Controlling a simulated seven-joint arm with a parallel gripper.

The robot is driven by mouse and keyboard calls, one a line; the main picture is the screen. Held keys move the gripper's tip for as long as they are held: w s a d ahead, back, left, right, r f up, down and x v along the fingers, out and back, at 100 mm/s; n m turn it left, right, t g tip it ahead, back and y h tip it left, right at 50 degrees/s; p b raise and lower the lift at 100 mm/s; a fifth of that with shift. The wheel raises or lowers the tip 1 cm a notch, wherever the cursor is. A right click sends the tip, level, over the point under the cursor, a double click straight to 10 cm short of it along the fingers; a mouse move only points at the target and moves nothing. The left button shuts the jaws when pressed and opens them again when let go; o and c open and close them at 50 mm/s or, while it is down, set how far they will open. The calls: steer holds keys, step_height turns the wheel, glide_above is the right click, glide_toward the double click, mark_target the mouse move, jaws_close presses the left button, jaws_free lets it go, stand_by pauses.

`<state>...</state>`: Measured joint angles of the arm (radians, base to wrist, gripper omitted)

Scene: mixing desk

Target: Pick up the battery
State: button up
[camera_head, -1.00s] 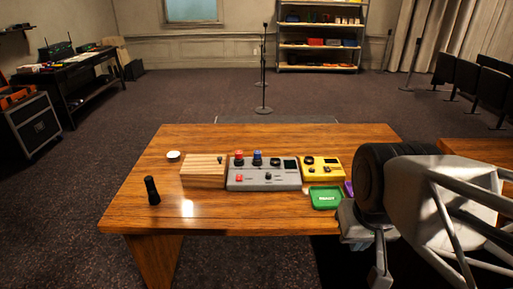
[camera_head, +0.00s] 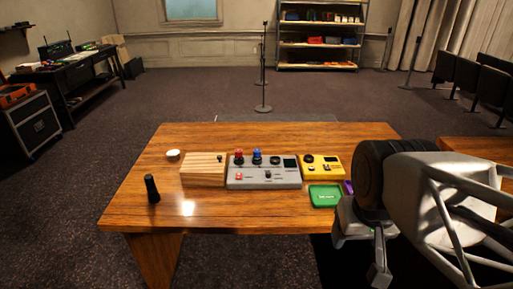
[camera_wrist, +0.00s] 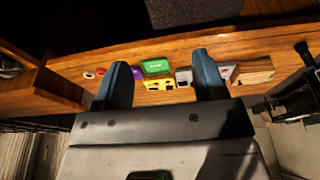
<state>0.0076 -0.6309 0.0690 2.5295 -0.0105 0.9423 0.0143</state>
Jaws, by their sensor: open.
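I cannot pick out a battery for certain in either view. Small items, one pale yellow (camera_wrist: 88,75) and one reddish (camera_wrist: 101,71), lie on the table near its left end in the wrist view, too small to identify. A purple item (camera_wrist: 138,73) lies beside the green tray (camera_wrist: 157,66); part of the purple item also shows in the head view (camera_head: 348,187), beside my arm. My gripper (camera_wrist: 162,66) is open and empty, its two dark fingers wide apart above the table. In the head view my arm hides the table's right end.
The wooden table (camera_head: 230,218) holds a grey control box (camera_head: 262,180), a yellow box (camera_head: 318,172), a wooden block (camera_head: 203,172), a black upright cylinder (camera_head: 152,190) and a white round item (camera_head: 173,154). The front left of the table is clear.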

steer(key=w+a+r+n, duration=0.1)
steer(key=w+r+n, duration=0.1)
steer(key=w, duration=0.6)
steer(key=w+a+r+n, duration=0.1)
steer(key=w+r+n, duration=0.1)
steer(key=w, duration=0.6)
steer(key=n+g, duration=0.3)
steer(key=n, duration=0.9)
glide_above(257, 150)
step_height(257, 150, down, 20)
steer(key=shift+w+f, duration=0.1)
steer(key=shift+w, duration=0.05)
steer(key=shift+f, duration=1.3)
